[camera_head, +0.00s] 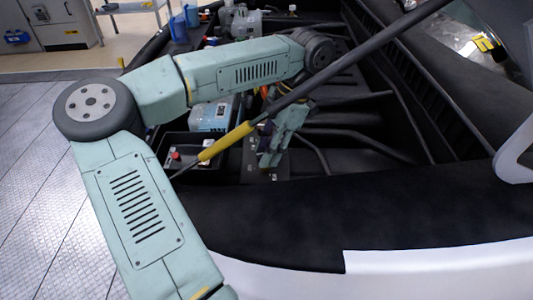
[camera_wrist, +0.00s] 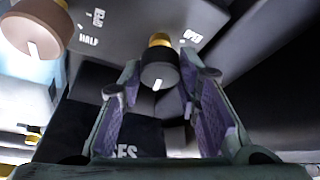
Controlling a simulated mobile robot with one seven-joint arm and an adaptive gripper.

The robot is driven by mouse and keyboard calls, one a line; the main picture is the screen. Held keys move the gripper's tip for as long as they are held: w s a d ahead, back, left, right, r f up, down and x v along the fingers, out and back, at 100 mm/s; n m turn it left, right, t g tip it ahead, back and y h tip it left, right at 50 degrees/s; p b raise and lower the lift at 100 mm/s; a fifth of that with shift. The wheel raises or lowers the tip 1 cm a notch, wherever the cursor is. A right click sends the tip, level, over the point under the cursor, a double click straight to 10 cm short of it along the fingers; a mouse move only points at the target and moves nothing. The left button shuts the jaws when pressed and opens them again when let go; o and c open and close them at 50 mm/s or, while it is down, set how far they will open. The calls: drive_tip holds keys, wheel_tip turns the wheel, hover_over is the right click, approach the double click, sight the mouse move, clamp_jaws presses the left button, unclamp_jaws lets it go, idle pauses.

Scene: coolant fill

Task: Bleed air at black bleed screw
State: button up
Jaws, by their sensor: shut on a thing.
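The black bleed screw (camera_wrist: 160,73) shows in the upper middle of the wrist view, a round black knob with a white mark and a yellow collar behind it. My gripper (camera_wrist: 162,85) has one finger on each side of it and is shut on it. In the head view my gripper (camera_head: 270,155) reaches down into the open engine bay, partly behind a dark strut. The screw is hidden there. A copper-brown knob (camera_wrist: 38,28) with a white mark is at the wrist view's upper left, apart from my fingers.
The dark strut with a yellow sleeve (camera_head: 226,142) crosses in front of my gripper. A battery (camera_head: 185,158) sits left of it, with a pale blue reservoir (camera_head: 210,116) behind. Hoses run at the right.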

drive_tip(key=shift+m+t+b, duration=0.4)
drive_tip(key=shift+m+b, duration=0.15)
drive_tip(key=shift+m, duration=0.65)
drive_tip(key=o, duration=1.1)
drive_tip(key=shift+o, duration=0.2)
drive_tip(key=shift+r, duration=0.15)
drive_tip(key=v, duration=1.1)
drive_tip(key=shift+d+r, duration=0.3)
drive_tip(key=shift+d, duration=0.05)
